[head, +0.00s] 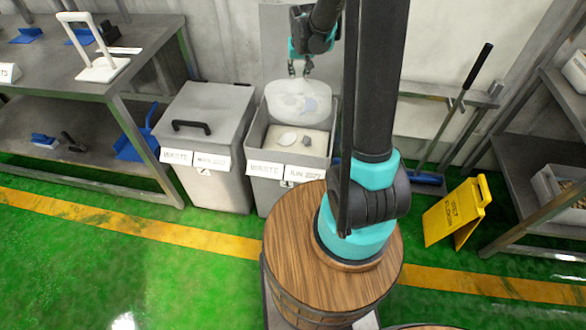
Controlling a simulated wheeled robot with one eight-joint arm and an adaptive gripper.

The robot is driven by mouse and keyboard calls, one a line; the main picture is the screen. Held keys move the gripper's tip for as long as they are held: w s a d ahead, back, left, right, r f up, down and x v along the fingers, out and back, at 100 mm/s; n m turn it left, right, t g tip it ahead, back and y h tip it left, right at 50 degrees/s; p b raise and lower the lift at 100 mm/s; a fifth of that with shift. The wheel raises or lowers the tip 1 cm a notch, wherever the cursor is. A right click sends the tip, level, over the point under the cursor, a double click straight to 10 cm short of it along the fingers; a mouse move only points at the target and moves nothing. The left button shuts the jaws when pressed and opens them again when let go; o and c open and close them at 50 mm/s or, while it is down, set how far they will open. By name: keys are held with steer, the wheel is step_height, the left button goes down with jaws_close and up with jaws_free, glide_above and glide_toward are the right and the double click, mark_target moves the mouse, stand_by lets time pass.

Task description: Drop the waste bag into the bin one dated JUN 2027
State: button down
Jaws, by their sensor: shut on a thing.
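My gripper (299,70) points down and is shut on the top of a pale translucent waste bag (300,101). The bag hangs over the back part of an open grey bin (258,148). That bin's front labels read WASTE and JUN 2027 (304,174). Inside it lie pale and grey scraps (287,139). The bag's lower edge appears near the rim level; I cannot tell whether it is above or inside the bin. A second grey bin (218,165) stands to the left with its lid (203,112) shut; its date label is hard to read.
A metal table (120,88) with a lower shelf stands at the left. A long-handled tool (453,112) leans at the right near a yellow wet-floor sign (457,210). A shelf (512,160) stands at far right. The green floor before the left bin is clear.

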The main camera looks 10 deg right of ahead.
mark_target(299, 82)
steer(key=shift+f, duration=2.25)
steer(key=c, duration=0.9)
jaws_free()
steer(key=v, duration=1.2)
steer(key=shift+s, duration=0.1)
